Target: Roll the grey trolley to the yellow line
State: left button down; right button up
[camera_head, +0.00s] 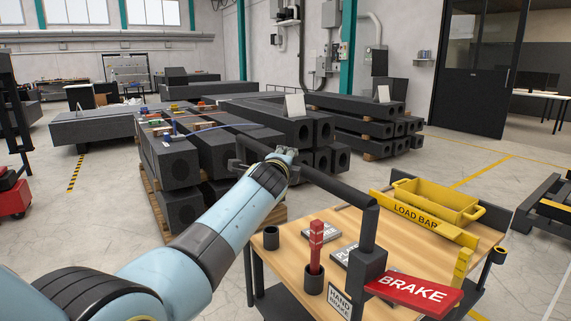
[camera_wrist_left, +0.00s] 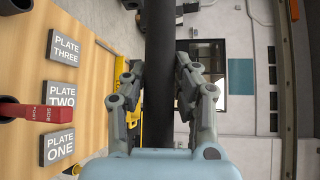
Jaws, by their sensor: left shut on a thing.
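The trolley has a wooden top (camera_head: 285,243) on a dark frame and stands at the lower right of the head view. A red lever marked BRAKE (camera_head: 412,292) sticks out at the trolley's near corner. A yellow line (camera_head: 480,172) lies on the floor beyond the trolley. My right gripper is not in view.
On the trolley are a yellow bin (camera_head: 435,200), a yellow LOAD BAR (camera_head: 412,214), a red upright peg (camera_head: 316,243) and small plates. Stacked granite beams (camera_head: 190,160) stand just beyond the bar. Open concrete floor (camera_head: 105,225) lies left; a dark rack stands at the right edge.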

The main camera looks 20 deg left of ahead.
pick_arm(q)
jog(key=shift+f, duration=0.35)
jog(key=c, duration=1.3)
grip_release()
jog(key=shift+o, duration=1.3)
jog(key=shift+r, duration=0.2)
jog(key=s, duration=0.5)
jog(key=s+r, duration=0.1)
jog(key=s, duration=0.1)
jog(key=shift+s+d, duration=0.2)
jog(key=shift+d, duration=0.15)
